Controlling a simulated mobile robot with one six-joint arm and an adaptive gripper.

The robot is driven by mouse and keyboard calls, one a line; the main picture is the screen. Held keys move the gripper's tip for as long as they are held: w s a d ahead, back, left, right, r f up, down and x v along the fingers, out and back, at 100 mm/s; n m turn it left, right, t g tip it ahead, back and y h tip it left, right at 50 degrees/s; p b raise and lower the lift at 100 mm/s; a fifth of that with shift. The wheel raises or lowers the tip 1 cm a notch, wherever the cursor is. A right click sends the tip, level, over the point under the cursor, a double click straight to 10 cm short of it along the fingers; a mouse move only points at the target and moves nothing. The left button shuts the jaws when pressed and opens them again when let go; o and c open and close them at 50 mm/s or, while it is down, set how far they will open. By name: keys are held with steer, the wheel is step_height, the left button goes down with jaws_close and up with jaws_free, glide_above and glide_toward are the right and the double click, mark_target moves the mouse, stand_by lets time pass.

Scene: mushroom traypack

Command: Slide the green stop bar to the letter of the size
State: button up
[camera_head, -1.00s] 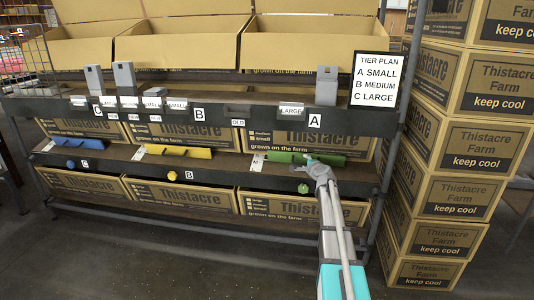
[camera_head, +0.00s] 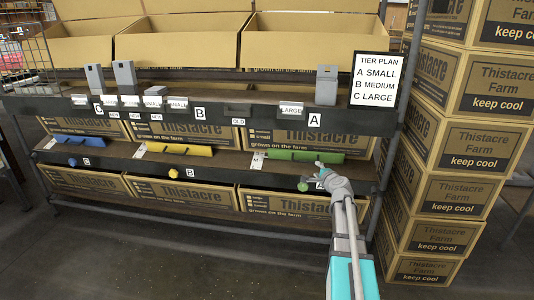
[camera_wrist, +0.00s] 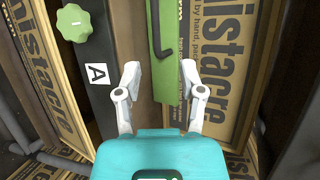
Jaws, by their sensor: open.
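The green stop bar (camera_head: 305,155) lies along the lower shelf at the right, above the lower A label. It also shows in the wrist view (camera_wrist: 171,85), running up the picture with a dark handle-like strip on it. A green knob (camera_head: 303,187) sits on the shelf front below the bar; the wrist view shows it at upper left (camera_wrist: 73,22). My gripper (camera_head: 324,173) is open and empty near the bar's right part. In the wrist view my fingertips (camera_wrist: 160,69) appear on either side of the bar; I cannot tell the depth between them.
The tier plan sign (camera_head: 377,80) reads A small, B medium, C large. A yellow bar (camera_head: 178,149) and a blue bar (camera_head: 82,140) lie further left on the lower shelf. A LARGE card (camera_head: 291,108) hangs on the upper rail. Stacked boxes (camera_head: 478,146) stand at right.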

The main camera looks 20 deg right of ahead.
steer(key=s+a+r+n+g+y+p, duration=0.2)
steer(key=a+r+n+p, duration=0.3)
steer(key=a+p, duration=0.6)
steer(key=s+a+r+n+g+y+p, duration=0.3)
steer(key=a+r+n+p, duration=0.3)
steer(key=a+r+p, duration=0.3)
steer(key=shift+s+a+g+y+p, duration=0.15)
steer(key=shift+a+g+y+p, duration=0.15)
steer(key=shift+a+g+p, duration=0.8)
steer(key=shift+a+t, duration=0.3)
steer(key=shift+a, duration=0.1)
steer(key=w+d+f+m+t+h+b, duration=0.1)
steer(key=d+f+m+b, duration=0.4)
steer(key=d+b, duration=0.6)
steer(key=w+d+f+m+t+h+b, duration=0.2)
steer(key=d+f+m+t+h+b, duration=0.2)
steer(key=d+f+b, duration=0.5)
steer(key=d+m+t+b, duration=0.1)
steer(key=d+m+b, duration=0.1)
steer(key=shift+d+t+h+b, duration=0.15)
steer(key=shift+t+h+b, duration=0.15)
